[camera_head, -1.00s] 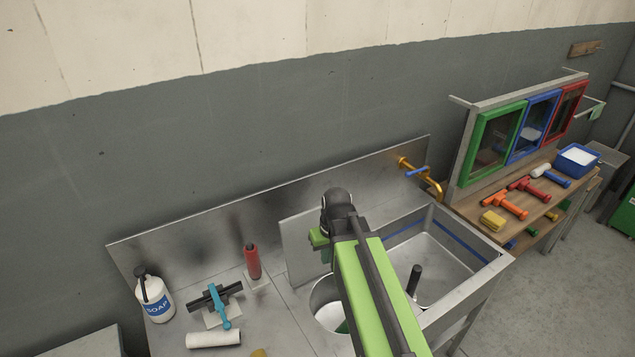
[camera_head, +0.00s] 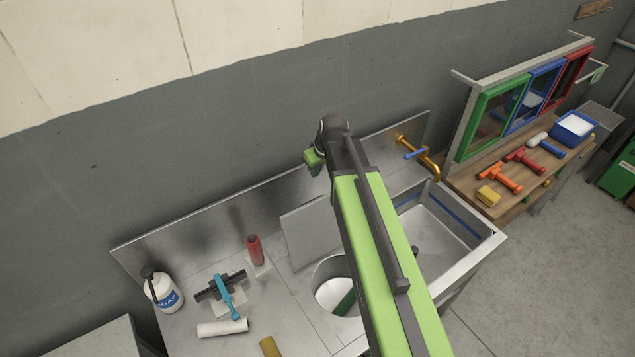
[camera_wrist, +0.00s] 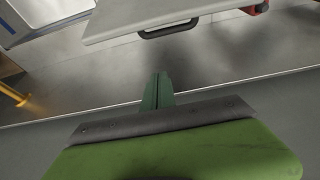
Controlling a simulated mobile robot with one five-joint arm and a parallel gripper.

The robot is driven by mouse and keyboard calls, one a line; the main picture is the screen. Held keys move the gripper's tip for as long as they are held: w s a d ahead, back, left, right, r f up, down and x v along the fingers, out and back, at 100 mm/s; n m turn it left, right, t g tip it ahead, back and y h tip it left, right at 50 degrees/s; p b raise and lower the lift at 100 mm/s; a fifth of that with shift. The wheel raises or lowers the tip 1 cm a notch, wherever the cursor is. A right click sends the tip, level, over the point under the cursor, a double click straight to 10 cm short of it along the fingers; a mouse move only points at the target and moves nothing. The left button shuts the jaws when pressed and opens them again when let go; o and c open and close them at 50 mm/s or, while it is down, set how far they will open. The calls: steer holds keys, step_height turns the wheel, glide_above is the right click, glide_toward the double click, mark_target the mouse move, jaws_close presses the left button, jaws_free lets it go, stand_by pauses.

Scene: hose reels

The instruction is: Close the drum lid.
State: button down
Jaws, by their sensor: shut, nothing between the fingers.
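The drum (camera_head: 338,290) is a round opening in the steel counter, with a white inside and a dark green strip showing in it. Its lid (camera_head: 312,232) is a flat grey panel standing raised behind the opening. In the wrist view the lid (camera_wrist: 200,14) is at the top, with a black handle (camera_wrist: 168,29) on its edge. My gripper shows in the wrist view (camera_wrist: 160,80) as narrow green fingers, shut and empty. It appears apart from the lid. In the head view only the green wrist part shows, above and behind the lid; the fingertips are hard to make out.
A sink basin (camera_head: 455,235) and a yellow tap (camera_head: 418,153) are to the right. The steel backsplash (camera_head: 200,225) and wall are behind.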

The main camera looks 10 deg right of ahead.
step_height(320, 180, down, 10)
steer(key=b, duration=0.9)
steer(key=shift+s+d+r, duration=0.2)
steer(key=shift+r, duration=0.05)
